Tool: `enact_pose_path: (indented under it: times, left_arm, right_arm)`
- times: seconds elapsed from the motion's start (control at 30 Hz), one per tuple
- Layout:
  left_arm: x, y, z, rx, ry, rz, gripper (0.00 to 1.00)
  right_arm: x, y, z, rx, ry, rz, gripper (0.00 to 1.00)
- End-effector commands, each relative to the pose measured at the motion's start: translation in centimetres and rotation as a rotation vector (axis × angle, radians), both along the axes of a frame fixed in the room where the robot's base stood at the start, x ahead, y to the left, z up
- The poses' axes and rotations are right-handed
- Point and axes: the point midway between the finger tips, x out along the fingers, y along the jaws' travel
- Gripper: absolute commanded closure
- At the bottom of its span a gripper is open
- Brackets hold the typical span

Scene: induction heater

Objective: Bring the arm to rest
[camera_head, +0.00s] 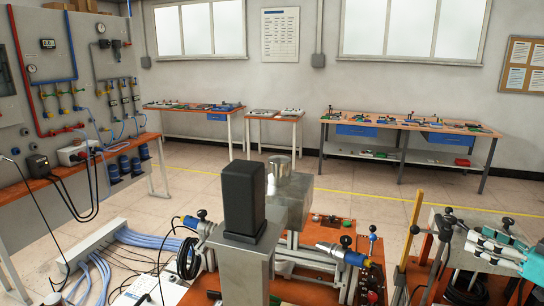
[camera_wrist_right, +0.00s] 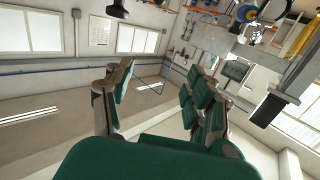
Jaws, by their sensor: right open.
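My right gripper (camera_head: 482,243) is at the right of the head view, with teal and pale linked fingers. In the right wrist view its two fingers (camera_wrist_right: 160,92) stand wide apart, with nothing between them. The gripper is open and appears clear of the bench (camera_head: 332,237). My left gripper is in neither view.
A tall black block (camera_head: 243,198) and a grey metal box (camera_head: 291,195) stand at the bench's middle. A yellow post (camera_head: 412,228) rises left of my right gripper. Blue hoses (camera_head: 150,241) run at left. Back tables (camera_head: 405,123) stand far off across open floor.

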Motion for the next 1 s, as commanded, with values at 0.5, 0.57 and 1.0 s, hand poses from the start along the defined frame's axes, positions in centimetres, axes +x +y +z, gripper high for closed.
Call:
enact_pose_path:
  times: [0.5,0.57,1.0]
  left_arm:
    - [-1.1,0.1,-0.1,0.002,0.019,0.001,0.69]
    - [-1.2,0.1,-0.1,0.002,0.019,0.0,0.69]
    - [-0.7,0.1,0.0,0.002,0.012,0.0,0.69]
  right_arm:
    - [-2.7,10.4,-17.7,-0.084,0.248,-0.047,0.44]
    - [-4.3,13.1,-20.9,-0.114,0.305,-0.058,0.44]
    - [-19.1,23.8,-31.1,-0.359,0.76,-0.208,0.44]
